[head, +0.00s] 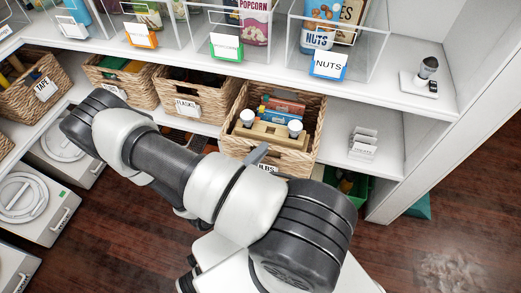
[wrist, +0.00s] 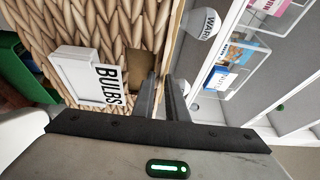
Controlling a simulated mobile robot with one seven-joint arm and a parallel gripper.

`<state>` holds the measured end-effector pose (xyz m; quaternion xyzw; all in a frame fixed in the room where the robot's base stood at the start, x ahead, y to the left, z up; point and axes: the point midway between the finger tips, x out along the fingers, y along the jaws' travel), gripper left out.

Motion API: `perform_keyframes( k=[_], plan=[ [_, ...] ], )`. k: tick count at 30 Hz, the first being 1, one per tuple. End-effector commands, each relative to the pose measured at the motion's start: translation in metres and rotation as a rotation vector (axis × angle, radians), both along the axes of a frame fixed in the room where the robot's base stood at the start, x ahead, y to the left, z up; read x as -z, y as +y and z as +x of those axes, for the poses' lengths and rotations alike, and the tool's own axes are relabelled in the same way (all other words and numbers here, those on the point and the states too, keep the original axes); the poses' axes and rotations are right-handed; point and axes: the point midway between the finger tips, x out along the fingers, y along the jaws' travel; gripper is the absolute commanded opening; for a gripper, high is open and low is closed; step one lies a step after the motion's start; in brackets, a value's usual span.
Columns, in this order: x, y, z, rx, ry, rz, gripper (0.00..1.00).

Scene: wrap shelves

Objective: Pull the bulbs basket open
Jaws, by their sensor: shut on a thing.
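The bulbs basket (head: 307,158) is a woven wicker basket on the lower shelf. Its front sticks out past the shelf edge, and white bulbs and small boxes show inside. In the wrist view its wicker front (wrist: 115,22) fills the upper left, with the white BULBS label (wrist: 108,82) beside my fingers. My gripper (wrist: 163,92) is shut on the basket's front wall at the rim, one finger on each side. In the head view my gripper (head: 258,154) is at the basket's front, and my arm hides part of that front and most of the label.
Other wicker baskets (head: 197,92) stand to the left on the same shelf. A small stack of white cards (head: 363,143) sits to the right. Clear bins, one labelled NUTS (head: 328,64), line the shelf above. A green container (head: 352,186) is below, and dark floor is free at right.

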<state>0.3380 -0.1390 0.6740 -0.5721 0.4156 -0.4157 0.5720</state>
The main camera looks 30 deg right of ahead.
Motion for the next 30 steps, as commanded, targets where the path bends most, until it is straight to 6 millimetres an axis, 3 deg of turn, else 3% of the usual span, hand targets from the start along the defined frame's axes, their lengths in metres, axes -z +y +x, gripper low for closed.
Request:
perform_keyframes(
  k=[8,9,12,23,30],
  plan=[
    [0.0,0.0,0.0,0.0,0.0,-0.001,0.0],
    [0.0,0.0,0.0,0.0,0.0,-0.001,0.16],
    [0.0,0.0,0.0,0.0,0.0,-0.001,0.31],
    [0.0,0.004,-0.001,-0.001,0.0,0.0,0.31],
    [0.0,0.042,-0.012,-0.005,0.0,0.002,0.31]
  ],
)
